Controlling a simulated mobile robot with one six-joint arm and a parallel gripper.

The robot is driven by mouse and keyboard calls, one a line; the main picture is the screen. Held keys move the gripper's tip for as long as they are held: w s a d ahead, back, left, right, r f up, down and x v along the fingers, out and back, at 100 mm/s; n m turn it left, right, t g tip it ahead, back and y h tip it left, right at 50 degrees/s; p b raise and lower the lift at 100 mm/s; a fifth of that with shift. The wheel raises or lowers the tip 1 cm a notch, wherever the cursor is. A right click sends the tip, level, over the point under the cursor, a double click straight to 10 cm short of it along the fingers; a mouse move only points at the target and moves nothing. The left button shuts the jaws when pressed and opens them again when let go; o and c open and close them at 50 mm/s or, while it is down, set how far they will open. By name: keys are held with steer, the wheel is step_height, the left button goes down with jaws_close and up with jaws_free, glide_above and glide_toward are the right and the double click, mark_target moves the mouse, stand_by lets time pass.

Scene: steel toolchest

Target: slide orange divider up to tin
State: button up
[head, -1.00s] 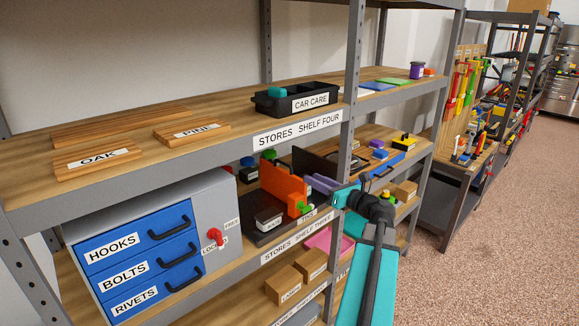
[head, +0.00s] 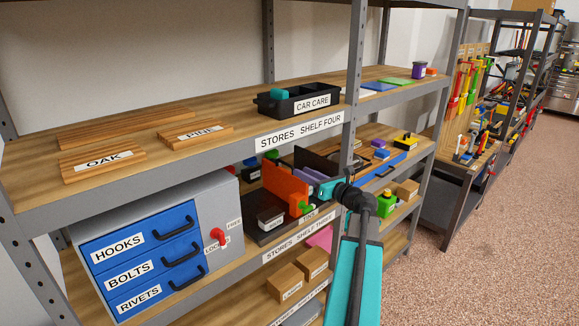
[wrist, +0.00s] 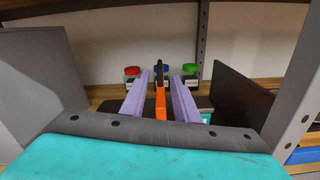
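The orange divider (head: 287,190) stands upright across a dark tray (head: 256,234) on shelf three, with a green knob (head: 306,208) at its front end. A small dark tin (head: 270,217) with a white label stands left of it, apart from it at the front; the label is too small to read. My gripper (wrist: 160,97) points into the shelf with its purple fingers spread. In the wrist view the divider (wrist: 160,104) stands between the fingers, with a narrow gap on each side. In the head view the divider hides part of the fingers.
A blue-drawer cabinet (head: 203,194) with a red lever stands left of the tray. Jars with red (wrist: 132,71), blue (wrist: 161,71) and green (wrist: 190,69) lids stand behind. A dark upright panel (wrist: 238,103) and a grey shelf post (wrist: 296,95) are on the right. Shelf four is overhead.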

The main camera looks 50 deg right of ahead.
mark_target(291, 166)
steer(key=w, duration=0.2)
steer(key=w+p, duration=0.1)
steer(key=w, duration=0.2)
steer(key=w+p, duration=0.1)
steer(key=w, duration=0.1)
steer(key=shift+w+d, duration=0.25)
jaws_close()
